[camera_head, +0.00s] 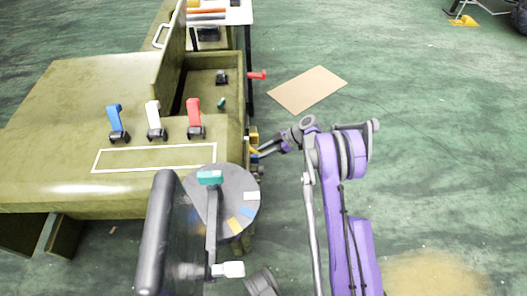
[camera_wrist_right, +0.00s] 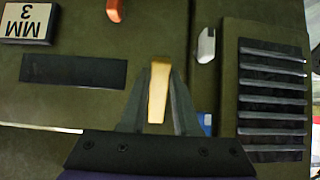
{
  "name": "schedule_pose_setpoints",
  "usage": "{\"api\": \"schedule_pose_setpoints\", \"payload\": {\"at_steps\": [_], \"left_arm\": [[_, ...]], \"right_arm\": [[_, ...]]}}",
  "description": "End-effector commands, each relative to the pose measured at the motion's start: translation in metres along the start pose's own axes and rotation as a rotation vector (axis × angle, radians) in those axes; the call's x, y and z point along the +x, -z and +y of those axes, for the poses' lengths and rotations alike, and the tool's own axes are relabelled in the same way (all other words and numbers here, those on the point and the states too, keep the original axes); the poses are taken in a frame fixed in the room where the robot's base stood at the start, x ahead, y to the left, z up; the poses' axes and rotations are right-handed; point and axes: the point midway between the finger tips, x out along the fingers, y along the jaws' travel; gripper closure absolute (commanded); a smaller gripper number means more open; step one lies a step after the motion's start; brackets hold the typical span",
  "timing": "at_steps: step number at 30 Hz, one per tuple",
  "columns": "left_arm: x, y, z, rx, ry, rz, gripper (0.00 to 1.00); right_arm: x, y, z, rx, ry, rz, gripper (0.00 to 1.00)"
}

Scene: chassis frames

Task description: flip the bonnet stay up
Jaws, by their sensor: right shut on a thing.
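My right gripper (camera_head: 268,150) reaches the right side of the olive chassis (camera_head: 70,95) in the head view. In the right wrist view the gripper (camera_wrist_right: 158,105) is shut on a yellow lever-like piece (camera_wrist_right: 159,85) against the olive panel. That piece also shows in the head view (camera_head: 254,135), partly hidden by the gripper. I cannot tell from its looks whether it is the bonnet stay. A raised olive flap (camera_head: 170,58) stands beside an open bay (camera_head: 212,82). My left gripper is not in view.
Blue (camera_head: 115,118), white (camera_head: 153,114) and red (camera_head: 194,112) levers stand on the chassis top. A red handle (camera_head: 257,75) juts from its right side. A grey disc (camera_head: 240,190) with coloured patches is in front. Green floor at right is mostly clear around a brown board (camera_head: 307,90).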

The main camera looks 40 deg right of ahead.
Motion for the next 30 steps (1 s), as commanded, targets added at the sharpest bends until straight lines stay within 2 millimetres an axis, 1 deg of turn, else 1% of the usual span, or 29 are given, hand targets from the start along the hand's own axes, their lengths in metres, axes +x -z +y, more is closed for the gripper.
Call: {"api": "schedule_pose_setpoints", "payload": {"at_steps": [3, 9, 23, 24, 28, 29, 30], "left_arm": [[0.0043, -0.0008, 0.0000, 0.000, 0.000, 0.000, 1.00], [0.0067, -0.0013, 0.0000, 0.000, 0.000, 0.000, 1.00], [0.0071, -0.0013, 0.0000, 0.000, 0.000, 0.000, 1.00], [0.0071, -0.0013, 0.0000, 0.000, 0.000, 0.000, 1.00], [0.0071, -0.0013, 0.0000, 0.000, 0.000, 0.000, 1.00], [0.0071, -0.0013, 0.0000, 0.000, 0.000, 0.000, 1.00], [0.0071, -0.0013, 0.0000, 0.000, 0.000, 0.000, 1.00]], "right_arm": [[0.0057, -0.0027, 0.0004, -0.001, -0.001, 0.047, 1.00], [0.0094, -0.0025, 0.0003, -0.001, 0.000, 0.093, 1.00], [0.0112, -0.0018, -0.0002, -0.001, 0.001, 0.105, 1.00], [0.0113, -0.0018, -0.0002, -0.001, 0.001, 0.105, 0.67], [0.0110, -0.0018, -0.0002, -0.001, 0.001, 0.105, 0.43], [0.0109, -0.0018, -0.0001, -0.001, 0.001, 0.105, 0.40], [0.0107, -0.0018, -0.0001, 0.000, 0.001, 0.105, 0.40]]}}
